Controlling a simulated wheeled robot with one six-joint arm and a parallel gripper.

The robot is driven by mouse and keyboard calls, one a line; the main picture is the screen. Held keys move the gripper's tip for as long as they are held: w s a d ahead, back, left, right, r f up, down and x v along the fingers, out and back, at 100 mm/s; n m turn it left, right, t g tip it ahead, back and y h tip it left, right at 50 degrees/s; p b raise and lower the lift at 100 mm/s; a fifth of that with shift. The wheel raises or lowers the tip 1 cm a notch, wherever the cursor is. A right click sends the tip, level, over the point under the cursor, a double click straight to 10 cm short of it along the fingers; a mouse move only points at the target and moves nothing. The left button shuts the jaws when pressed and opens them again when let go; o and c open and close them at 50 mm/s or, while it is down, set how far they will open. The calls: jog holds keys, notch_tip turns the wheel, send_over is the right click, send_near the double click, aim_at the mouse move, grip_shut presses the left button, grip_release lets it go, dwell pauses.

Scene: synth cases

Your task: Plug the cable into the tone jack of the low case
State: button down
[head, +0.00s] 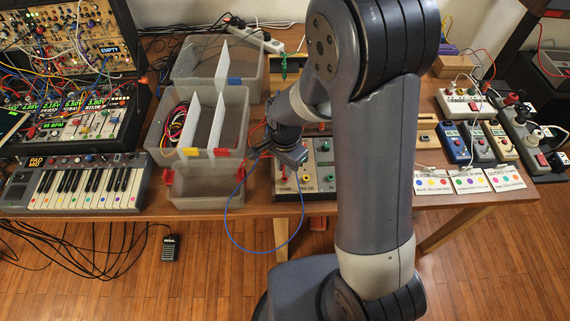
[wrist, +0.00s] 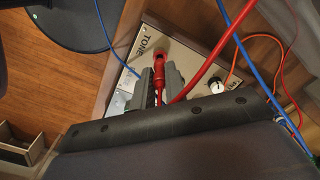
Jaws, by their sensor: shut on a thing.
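The low case (head: 322,182) is a grey panel with coloured jacks and knobs at the table's front edge, partly behind my arm in the head view. In the wrist view its panel (wrist: 133,72) shows the label TONE beside a red round jack (wrist: 161,54). My gripper (wrist: 160,82) is shut on a red plug (wrist: 154,70), whose end lies at that jack. I cannot tell how deep the plug sits, or which cable leads from it. In the head view my gripper (head: 296,160) is over the left part of the case.
Red and blue cables (wrist: 206,80) cross the wrist view near my fingers, and a blue loop (head: 228,222) hangs off the table front. Clear bins (head: 212,195) stand left of the case. Pedals (head: 455,143) and printed cards (head: 433,184) lie to the right.

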jog(key=shift+f+b, duration=0.8)
jog(key=shift+f, duration=0.25)
jog(key=c, duration=1.3)
grip_release()
jog(key=shift+r, duration=0.1)
jog(key=shift+c, duration=0.2)
notch_tip(320, 180, up, 11)
jog(key=shift+f, duration=0.1)
notch_tip(320, 180, down, 11)
jog(key=shift+r, duration=0.15)
jog(key=shift+r+p, duration=0.4)
jog(key=shift+p, duration=0.1)
